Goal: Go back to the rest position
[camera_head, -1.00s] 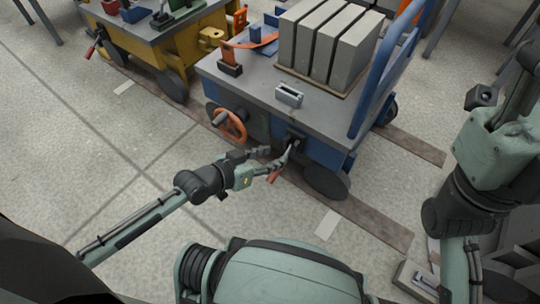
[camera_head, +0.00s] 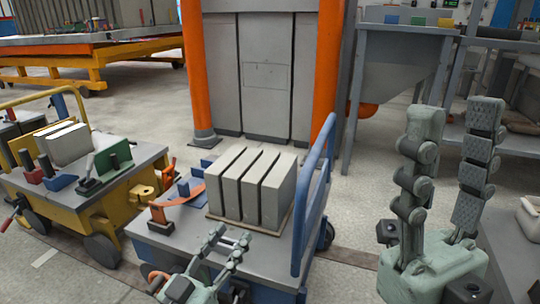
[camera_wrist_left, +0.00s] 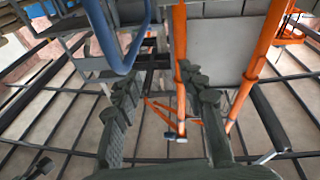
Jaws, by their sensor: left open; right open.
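My left gripper (camera_head: 230,236) is low in the middle of the head view, in front of the near part of the blue cart's top. Its two light green fingers point up and away, apart and empty. In the left wrist view the dark fingers (camera_wrist_left: 160,88) are spread with nothing between them. My right gripper (camera_head: 456,115) stands upright at the right of the head view. Its two jointed fingers are wide apart and hold nothing.
The blue cart (camera_head: 262,258) carries several grey slabs (camera_head: 252,188) and has a blue handrail (camera_head: 313,205) at right. A yellow cart (camera_head: 75,215) stands left. A grey panel mould (camera_head: 265,75) between orange posts is behind. A grey hopper (camera_head: 400,75) stands behind right.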

